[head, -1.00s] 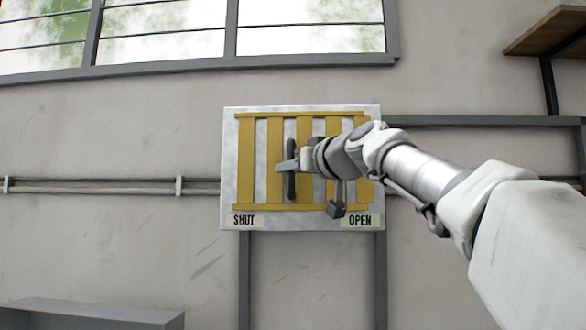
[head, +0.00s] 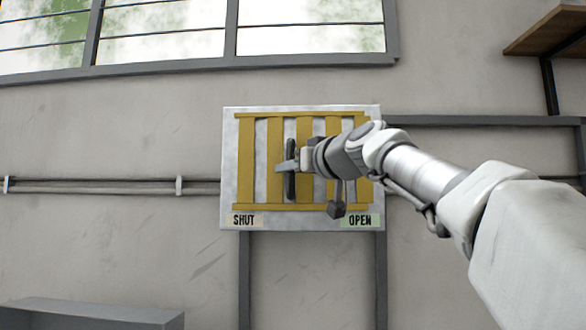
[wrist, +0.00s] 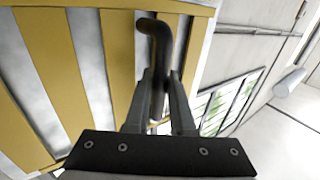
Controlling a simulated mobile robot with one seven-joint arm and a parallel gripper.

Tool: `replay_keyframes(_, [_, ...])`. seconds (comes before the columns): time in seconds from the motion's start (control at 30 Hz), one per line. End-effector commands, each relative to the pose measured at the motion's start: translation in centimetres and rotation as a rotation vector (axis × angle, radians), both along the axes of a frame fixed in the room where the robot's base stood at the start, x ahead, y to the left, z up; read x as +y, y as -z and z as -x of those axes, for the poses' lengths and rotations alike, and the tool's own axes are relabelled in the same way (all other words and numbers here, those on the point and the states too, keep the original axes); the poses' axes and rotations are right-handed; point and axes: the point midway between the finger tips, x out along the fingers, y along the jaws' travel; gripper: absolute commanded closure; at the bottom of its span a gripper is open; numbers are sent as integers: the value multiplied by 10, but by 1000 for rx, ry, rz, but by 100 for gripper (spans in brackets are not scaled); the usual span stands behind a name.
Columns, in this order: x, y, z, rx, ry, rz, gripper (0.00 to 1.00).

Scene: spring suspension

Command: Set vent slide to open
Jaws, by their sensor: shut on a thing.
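The vent slide is a yellow slatted grille (head: 247,165) on a pale metal panel (head: 230,140) on the wall. A label reading SHUT (head: 244,220) is at the panel's lower left and one reading OPEN (head: 360,220) at its lower right. A dark upright bar handle (head: 291,185) stands in front of the slats, left of the panel's middle. My gripper (head: 286,168) is shut on this handle. In the wrist view the handle (wrist: 156,40) passes between the two fingers of my gripper (wrist: 160,90), its bent end showing beyond them. My wrist hides part of the right slats.
Grey posts (head: 244,280) stand below the panel. A pipe (head: 100,187) runs along the wall at left, and a window (head: 160,45) is above. A wooden shelf (head: 550,30) is at upper right. A grey ledge (head: 90,312) is at lower left.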

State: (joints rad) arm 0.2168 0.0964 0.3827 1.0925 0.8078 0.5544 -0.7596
Motion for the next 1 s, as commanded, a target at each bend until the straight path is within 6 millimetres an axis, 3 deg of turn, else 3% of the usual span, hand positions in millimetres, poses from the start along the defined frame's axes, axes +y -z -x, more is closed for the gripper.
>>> replay_keyframes(0.4, [-36,0,1,-4,3,-3,100])
replay_keyframes(0.7, [-38,-2,1,-3,5,-1,100])
replay_keyframes(0.73, [-38,-2,1,-3,5,-1,73])
replay_keyframes(0.77, [-38,-2,1,-3,5,-1,67])
replay_keyframes(1.0, [-37,-1,1,-2,3,-1,66])
